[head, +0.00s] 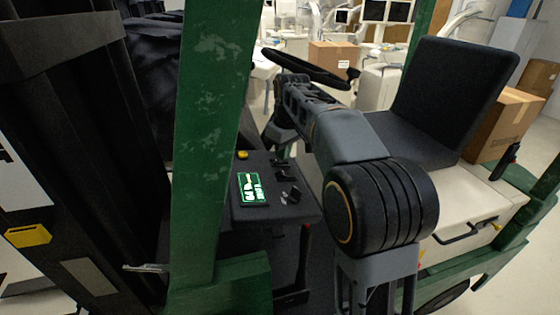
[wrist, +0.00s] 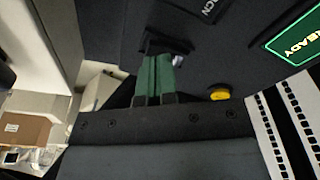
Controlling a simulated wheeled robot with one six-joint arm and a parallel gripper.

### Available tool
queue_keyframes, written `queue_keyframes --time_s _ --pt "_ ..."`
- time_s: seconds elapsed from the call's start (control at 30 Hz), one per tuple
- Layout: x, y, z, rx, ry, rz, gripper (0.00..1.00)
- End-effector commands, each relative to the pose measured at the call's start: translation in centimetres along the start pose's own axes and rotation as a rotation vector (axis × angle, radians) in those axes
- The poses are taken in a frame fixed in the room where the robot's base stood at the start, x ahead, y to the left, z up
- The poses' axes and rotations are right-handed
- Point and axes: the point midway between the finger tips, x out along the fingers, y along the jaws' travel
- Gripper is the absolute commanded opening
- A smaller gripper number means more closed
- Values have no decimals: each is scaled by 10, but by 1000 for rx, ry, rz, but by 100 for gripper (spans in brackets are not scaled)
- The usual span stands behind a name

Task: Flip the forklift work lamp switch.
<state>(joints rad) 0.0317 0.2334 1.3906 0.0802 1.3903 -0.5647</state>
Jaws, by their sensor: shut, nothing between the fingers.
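A dark console panel (head: 235,212) stands beside the steering column, with a lit green display (head: 252,189) and several small dark switches (head: 293,195) on it. I cannot tell by label which is the work lamp switch. In the wrist view, my gripper (wrist: 154,62) has its green fingers shut together with nothing between them. Their tips are at a small dark switch (wrist: 165,46) with a silvery part beside it. Whether they touch it is unclear. In the head view my arm hides most of my gripper.
A yellow button (wrist: 220,94) sits close to the right of my fingers, and the display (wrist: 292,38) lies further right. The steering wheel (head: 306,69), the seat (head: 450,95) and a green post (head: 205,120) surround the console.

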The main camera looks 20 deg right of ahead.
Motion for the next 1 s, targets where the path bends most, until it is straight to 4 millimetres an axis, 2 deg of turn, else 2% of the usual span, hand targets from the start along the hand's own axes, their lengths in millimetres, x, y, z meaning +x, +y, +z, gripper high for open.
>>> queue_keyframes --time_s 0.63,0.87,1.0 --pt "11 0 2 0 -1 -1 0" --pt "7 0 1 0 -3 -2 0" --pt "-2 0 0 0 -3 -2 0"
